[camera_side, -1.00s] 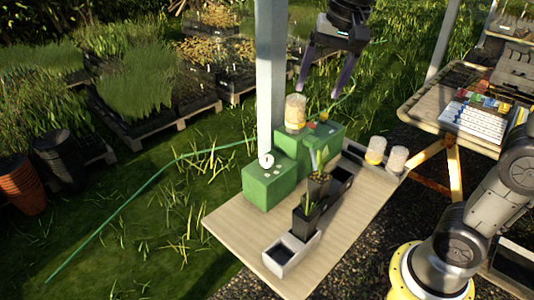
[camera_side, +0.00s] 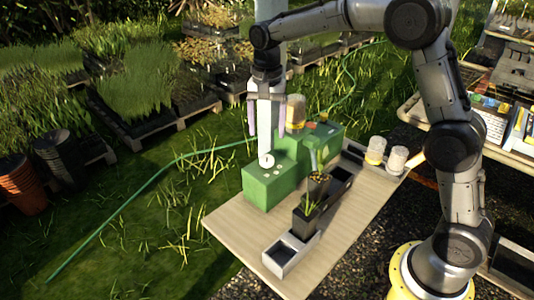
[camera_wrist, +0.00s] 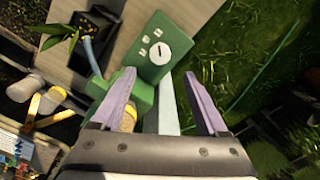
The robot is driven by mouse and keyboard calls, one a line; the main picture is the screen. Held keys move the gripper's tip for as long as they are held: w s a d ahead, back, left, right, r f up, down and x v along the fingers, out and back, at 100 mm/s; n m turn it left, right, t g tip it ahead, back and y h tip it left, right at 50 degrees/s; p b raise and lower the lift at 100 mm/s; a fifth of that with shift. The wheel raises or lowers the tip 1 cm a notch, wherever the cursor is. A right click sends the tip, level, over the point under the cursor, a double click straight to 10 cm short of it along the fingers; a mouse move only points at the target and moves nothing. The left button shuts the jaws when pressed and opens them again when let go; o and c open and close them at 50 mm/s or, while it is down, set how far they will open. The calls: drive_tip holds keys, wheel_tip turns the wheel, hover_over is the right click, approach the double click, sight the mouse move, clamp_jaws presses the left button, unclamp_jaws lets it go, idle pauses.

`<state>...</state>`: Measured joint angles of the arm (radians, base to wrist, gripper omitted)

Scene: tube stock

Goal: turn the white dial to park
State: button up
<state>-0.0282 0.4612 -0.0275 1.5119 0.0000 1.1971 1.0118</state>
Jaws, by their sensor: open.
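The white dial (camera_side: 267,160) sits on top of a green box (camera_side: 268,187) at the left of the wooden table. In the wrist view the dial (camera_wrist: 160,49) is a white disc with a dark line across it, on the green face, with several small pale marks beside it (camera_wrist: 150,41). My gripper (camera_side: 266,133) is open and empty, pointing down above the dial, apart from it. In the wrist view its purple fingers (camera_wrist: 163,88) are spread wide, and the dial lies beyond the fingertips. I cannot read the marks.
A taller green block (camera_side: 322,135) with a tan-filled jar (camera_side: 296,110) stands just behind.

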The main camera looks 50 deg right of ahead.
sight(267, 158)
wheel_tip(267, 158, down, 9)
drive_tip(key=shift+r, duration=0.15)
drive_tip(key=shift+c, duration=0.3)
clamp_jaws()
